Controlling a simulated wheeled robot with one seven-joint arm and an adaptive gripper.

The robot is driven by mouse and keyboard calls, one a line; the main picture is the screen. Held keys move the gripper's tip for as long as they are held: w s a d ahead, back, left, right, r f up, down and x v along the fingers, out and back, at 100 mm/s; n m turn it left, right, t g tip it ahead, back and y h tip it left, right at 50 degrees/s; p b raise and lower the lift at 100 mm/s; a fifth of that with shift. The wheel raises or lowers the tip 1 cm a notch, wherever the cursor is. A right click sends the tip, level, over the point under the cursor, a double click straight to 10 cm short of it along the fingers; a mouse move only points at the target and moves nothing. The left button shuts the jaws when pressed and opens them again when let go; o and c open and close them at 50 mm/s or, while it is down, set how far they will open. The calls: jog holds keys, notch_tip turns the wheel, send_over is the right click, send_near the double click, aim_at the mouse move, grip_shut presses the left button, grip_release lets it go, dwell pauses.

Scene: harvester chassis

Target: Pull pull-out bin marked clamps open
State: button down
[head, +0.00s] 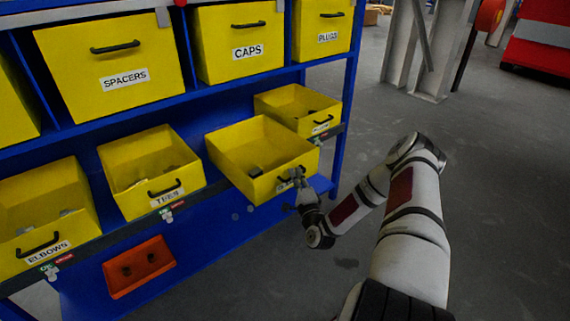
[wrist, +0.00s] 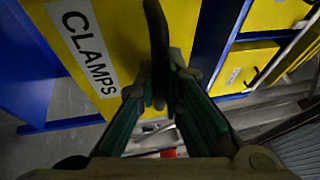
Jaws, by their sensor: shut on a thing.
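The bin marked clamps (head: 246,146) is a yellow open-topped bin in the lower row, and it sticks out farther from the shelf than the tees bin beside it. Its label reads CLAMPS (wrist: 83,45) in the wrist view; in the head view the label is mostly covered by my gripper. My gripper (head: 298,183) is at the bin's front face. In the wrist view my gripper (wrist: 160,92) is shut on the bin's black handle (wrist: 157,38).
The blue shelf (head: 349,75) holds other yellow bins: tees (head: 152,205), elbows (head: 40,262), and one at the right end (head: 325,115). Spacers, caps and plugs bins are above. Grey floor is clear to the right.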

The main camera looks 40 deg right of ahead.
jog(key=shift+s+p, duration=0.5)
jog(key=shift+s, duration=1.45)
jog(key=c, duration=2)
grip_release()
jog(key=shift+o, duration=0.2)
jog(key=v, duration=1.2)
jog(key=shift+f, duration=0.15)
